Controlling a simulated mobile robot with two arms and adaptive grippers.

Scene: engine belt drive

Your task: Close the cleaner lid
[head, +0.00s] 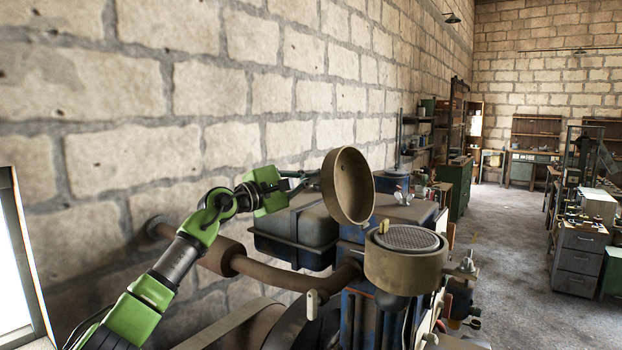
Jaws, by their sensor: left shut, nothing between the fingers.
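The cleaner lid (348,187) is a round, shallow, olive-brown cap. It stands tilted up on its edge, its hollow side facing right, above and left of the cleaner body. The cleaner body (404,266) is a round olive-brown housing with a grey mesh (409,237) open on top. A small tan tab rises at the mesh's left edge. My left gripper (312,179) is at the lid's left, outer side, its fingers shut and empty. Its fingertips are close behind the lid's edge; I cannot tell whether they touch it. My right gripper is not in view.
The cleaner sits on a blue engine (357,318) with a brown pipe (290,278) running left. A dark tank (292,232) lies behind the lid. A stone wall (130,110) bounds the left. Clear floor (510,240) lies right; cabinets (579,262) stand beyond.

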